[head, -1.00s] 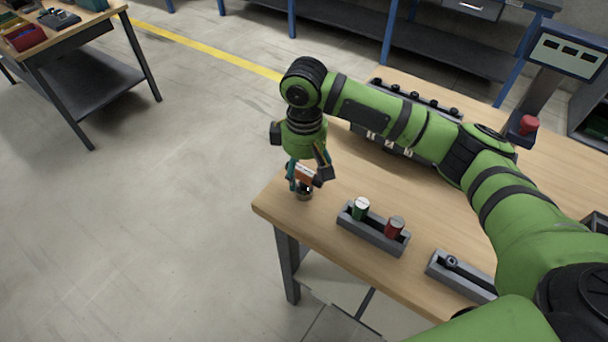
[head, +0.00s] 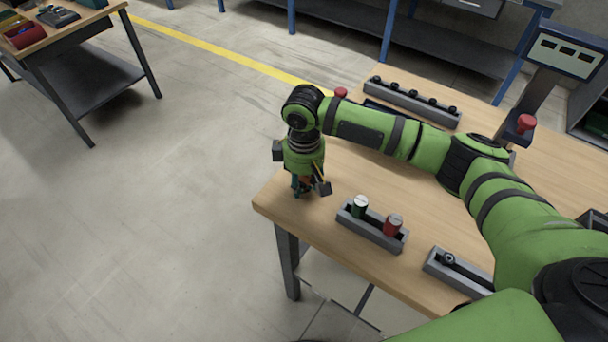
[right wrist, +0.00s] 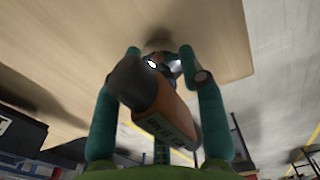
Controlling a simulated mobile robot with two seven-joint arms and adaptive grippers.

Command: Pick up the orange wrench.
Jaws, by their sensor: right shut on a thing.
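The orange wrench (right wrist: 152,100) is an orange and dark tool with a small dark panel on its body, seen close up in the right wrist view. In the head view only a bit of its orange (head: 304,181) shows, at the left corner of the wooden table. My right gripper (head: 304,190) points down over it and hides most of it. In the right wrist view the teal fingers of my right gripper (right wrist: 160,58) are on both sides of the wrench, shut on it. I cannot tell whether the wrench still touches the table. My left gripper is not in view.
Another grey tray (head: 478,284) is nearer me. A grey rack (head: 440,116) stands behind my arm. The table's left edge is close to the gripper.

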